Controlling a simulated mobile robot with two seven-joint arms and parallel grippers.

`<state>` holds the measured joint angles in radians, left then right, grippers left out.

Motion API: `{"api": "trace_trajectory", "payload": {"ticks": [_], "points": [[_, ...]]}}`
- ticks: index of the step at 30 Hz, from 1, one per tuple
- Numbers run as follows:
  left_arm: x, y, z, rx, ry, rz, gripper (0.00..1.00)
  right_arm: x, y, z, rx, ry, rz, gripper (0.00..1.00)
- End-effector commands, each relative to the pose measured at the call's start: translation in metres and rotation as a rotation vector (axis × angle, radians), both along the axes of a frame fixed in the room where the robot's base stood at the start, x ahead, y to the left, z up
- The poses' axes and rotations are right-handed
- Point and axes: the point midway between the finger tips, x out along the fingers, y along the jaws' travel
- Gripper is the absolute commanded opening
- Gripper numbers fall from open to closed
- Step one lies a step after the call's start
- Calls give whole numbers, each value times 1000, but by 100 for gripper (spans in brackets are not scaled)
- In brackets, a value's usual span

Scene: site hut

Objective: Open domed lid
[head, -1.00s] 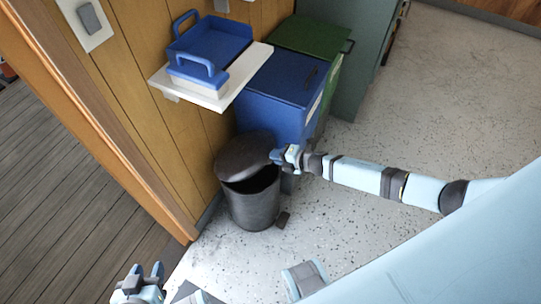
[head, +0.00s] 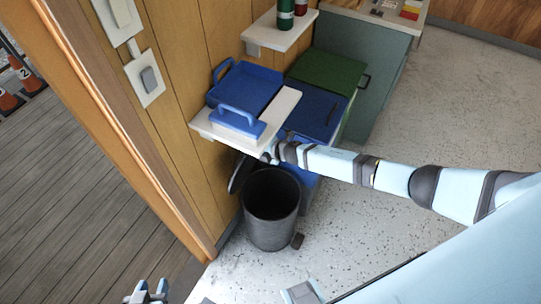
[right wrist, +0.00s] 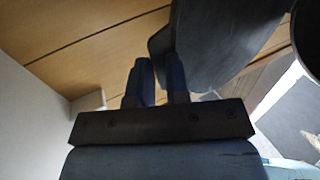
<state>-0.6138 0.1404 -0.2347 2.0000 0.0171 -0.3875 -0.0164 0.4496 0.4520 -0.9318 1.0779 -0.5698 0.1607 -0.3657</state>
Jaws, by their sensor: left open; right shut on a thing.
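The dark domed lid (head: 238,173) stands steeply tilted up at the wall side of the round dark bin (head: 271,228). The bin's mouth is open to view and its inside looks empty. My right gripper (head: 268,154) is shut on the lid's edge, above the bin and just below the shelf. In the right wrist view the lid (right wrist: 225,40) is a large dark shape beyond the fingers (right wrist: 158,82); the exact grip is hard to see. My left gripper (head: 149,290) is open and empty at the bottom left of the head view.
A white shelf (head: 275,115) carrying a blue tray (head: 247,88) is close above my right gripper. A blue bin (head: 318,108) and a green bin (head: 328,69) stand behind. A small pedal (head: 298,241) sticks out at the bin's foot. Speckled floor at right is clear.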

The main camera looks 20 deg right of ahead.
Motion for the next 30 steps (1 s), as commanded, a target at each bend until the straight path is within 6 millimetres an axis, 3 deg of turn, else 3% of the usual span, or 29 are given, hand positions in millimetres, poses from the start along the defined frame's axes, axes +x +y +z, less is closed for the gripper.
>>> {"api": "trace_trajectory", "payload": {"ticks": [5, 9, 20, 30], "points": [[0, -1, -5, -3, 5, 1, 43, 28, 22, 5, -1, -1, 0, 0], [-1, -2, -3, -3, 6, 2, 43, 24, 18, 3, -2, 3, -1, 31], [1, -2, 1, -5, 1, 2, 43, 20, 15, 6, -2, 1, -1, 31], [0, 0, 8, 4, -3, 0, 43, -29, -24, 31, -3, 4, 0, 31]]}}
